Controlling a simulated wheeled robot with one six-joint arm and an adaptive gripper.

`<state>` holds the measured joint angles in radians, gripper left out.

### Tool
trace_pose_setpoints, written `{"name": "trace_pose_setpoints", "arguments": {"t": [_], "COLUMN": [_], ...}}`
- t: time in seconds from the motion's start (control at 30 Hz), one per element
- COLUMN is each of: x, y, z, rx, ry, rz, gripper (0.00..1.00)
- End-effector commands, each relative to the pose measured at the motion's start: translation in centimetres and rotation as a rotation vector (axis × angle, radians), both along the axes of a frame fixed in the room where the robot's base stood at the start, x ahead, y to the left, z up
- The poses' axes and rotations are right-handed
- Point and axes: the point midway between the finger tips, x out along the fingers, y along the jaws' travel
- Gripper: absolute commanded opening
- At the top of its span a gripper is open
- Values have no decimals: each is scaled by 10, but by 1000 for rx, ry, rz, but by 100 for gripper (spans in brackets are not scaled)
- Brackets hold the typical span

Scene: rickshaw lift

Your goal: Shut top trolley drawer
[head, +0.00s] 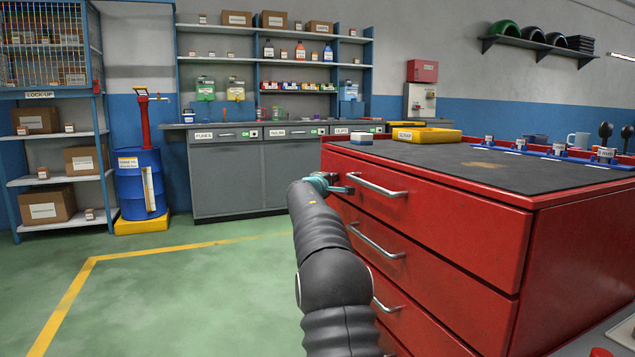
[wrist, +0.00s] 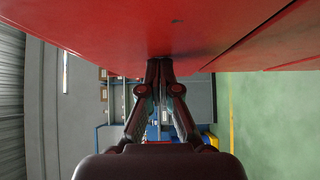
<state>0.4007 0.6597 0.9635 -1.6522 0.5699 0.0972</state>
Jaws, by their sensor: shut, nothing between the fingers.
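The red trolley (head: 580,265) stands at the right in the head view. Its top drawer (head: 440,215) has a silver bar handle (head: 377,187), and its front looks about level with the drawer below. My gripper (head: 338,184) is at the left end of the top drawer front, beside the handle and not around it. In the wrist view, my gripper (wrist: 159,64) has its fingers together, tips at the red drawer front (wrist: 110,35). They look touching or very close. The handle does not show in the wrist view.
The trolley top (head: 480,165) holds a yellow tray (head: 428,136), a small white-and-blue box (head: 362,140) and a blue rack (head: 560,153). A grey workbench (head: 230,175) and a blue drum (head: 138,185) stand behind. Green floor (head: 190,300) at the left is clear.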

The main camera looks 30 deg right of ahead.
Motion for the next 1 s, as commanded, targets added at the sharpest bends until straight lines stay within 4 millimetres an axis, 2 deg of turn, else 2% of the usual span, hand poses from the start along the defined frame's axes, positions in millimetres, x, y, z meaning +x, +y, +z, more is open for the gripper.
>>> {"name": "trace_pose_setpoints", "arguments": {"t": [0.3,0.7,0.87,1.0], "x": [-3,-7,-6,1], "y": [-17,-22,-10,19], "z": [1,0,-2,0], "rx": [-1,-2,-2,-2], "ry": [0,0,-1,0], "rz": [-4,-14,-13,-1], "gripper": [0,0,0,0]}}
